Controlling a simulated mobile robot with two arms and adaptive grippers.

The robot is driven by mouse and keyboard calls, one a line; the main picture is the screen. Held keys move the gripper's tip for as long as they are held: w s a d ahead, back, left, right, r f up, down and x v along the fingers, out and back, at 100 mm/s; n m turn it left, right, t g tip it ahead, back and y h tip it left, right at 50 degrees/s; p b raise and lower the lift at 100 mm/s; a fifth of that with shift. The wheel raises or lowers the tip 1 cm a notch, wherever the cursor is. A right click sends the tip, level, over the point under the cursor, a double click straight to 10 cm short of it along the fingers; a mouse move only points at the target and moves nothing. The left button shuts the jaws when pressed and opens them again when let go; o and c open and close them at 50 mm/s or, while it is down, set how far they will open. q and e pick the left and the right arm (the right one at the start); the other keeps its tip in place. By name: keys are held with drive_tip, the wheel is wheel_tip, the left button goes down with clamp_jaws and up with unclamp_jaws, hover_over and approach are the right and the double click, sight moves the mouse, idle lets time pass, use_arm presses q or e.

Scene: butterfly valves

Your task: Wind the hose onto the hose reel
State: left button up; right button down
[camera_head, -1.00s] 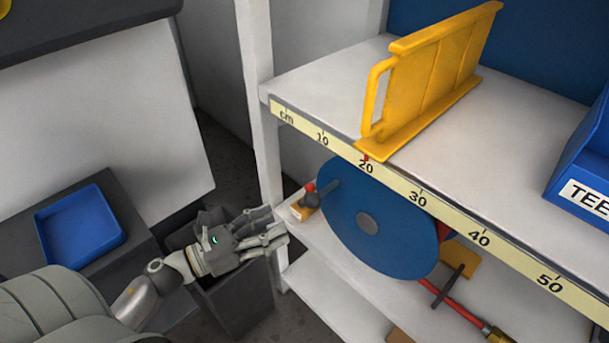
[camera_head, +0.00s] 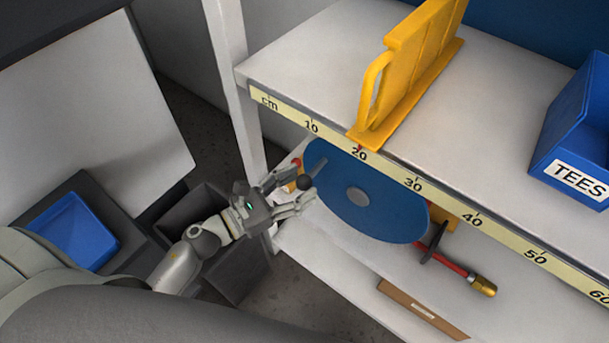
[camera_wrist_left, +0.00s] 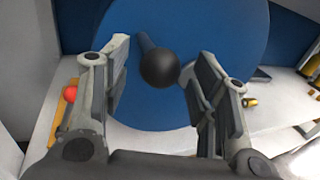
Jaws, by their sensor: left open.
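The hose reel (camera_head: 370,205) has a blue disc and stands on the shelf below the ruler edge. Its crank ends in a black ball knob (camera_head: 304,183) at the disc's left. The red hose (camera_head: 452,266) with a brass end (camera_head: 483,287) lies out to the right of the reel. My left gripper (camera_head: 290,190) is open at the knob. In the left wrist view the black knob (camera_wrist_left: 160,67) shows between and beyond the two open fingers (camera_wrist_left: 158,95), with the blue disc (camera_wrist_left: 225,30) behind. Whether a finger touches the knob I cannot tell. My right gripper is not in view.
A yellow guard (camera_head: 415,70) stands on the upper shelf (camera_head: 310,80), above the reel. A blue TEES bin (camera_head: 575,140) is at the right. A blue tray (camera_head: 75,232) and a dark bin (camera_head: 225,255) are at the left. A brown labelled strip (camera_head: 422,310) lies on the lower shelf.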

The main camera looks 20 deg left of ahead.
use_arm(q)
drive_tip(key=shift+x, duration=0.9)
drive_tip(key=shift+w+d, duration=0.15)
drive_tip(key=shift+c, duration=0.3)
drive_tip(key=c, duration=0.5)
clamp_jaws()
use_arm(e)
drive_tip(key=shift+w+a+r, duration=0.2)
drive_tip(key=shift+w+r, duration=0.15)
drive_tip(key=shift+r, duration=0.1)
